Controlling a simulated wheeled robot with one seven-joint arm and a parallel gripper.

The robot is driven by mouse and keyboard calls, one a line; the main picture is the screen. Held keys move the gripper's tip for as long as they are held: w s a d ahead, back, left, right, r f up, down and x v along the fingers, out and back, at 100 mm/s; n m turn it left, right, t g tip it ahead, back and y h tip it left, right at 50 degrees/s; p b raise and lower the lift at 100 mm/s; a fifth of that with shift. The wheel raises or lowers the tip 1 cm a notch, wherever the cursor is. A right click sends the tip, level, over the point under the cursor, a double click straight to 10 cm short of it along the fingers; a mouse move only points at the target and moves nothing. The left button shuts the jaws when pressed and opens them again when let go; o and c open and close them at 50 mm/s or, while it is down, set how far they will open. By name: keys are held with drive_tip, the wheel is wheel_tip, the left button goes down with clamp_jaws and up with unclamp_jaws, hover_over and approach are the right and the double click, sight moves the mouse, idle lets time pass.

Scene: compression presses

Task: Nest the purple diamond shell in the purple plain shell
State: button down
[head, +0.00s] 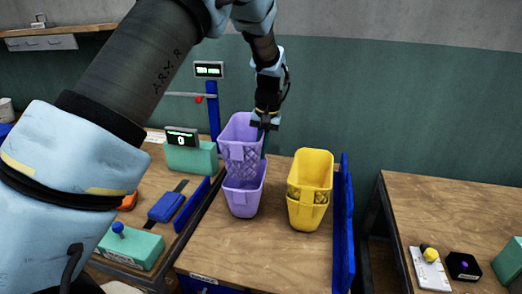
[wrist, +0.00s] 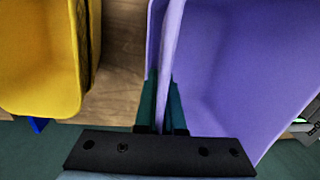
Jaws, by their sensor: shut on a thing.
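The purple diamond shell (head: 240,152) is upright, with a quilted diamond pattern on its lower wall. My gripper (head: 265,127) is shut on its right rim. In the wrist view, the fingers (wrist: 163,105) pinch the wall of the purple diamond shell (wrist: 235,65). The purple plain shell (head: 243,202) stands upright on the table directly below. The diamond shell's lower end overlaps the plain shell's mouth and looks partly inside it. Most of the diamond shell's height stands above the plain shell's rim. The contact inside is hidden.
Stacked yellow shells (head: 310,170) stand close on the right, one inside another. A blue panel (head: 345,225) edges the wooden table (head: 270,262) on the right. A blue post (head: 213,110) with a display stands behind on the left. The table front is clear.

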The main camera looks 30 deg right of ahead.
drive_tip(key=shift+f, duration=0.1)
drive_tip(key=shift+f+b, duration=0.75)
drive_tip(key=shift+f, duration=0.65)
drive_tip(key=shift+f+b, duration=0.65)
drive_tip(key=shift+f, duration=0.6)
drive_tip(key=c, duration=0.9)
unclamp_jaws()
drive_tip(key=shift+c, duration=0.2)
drive_tip(key=shift+r, duration=0.15)
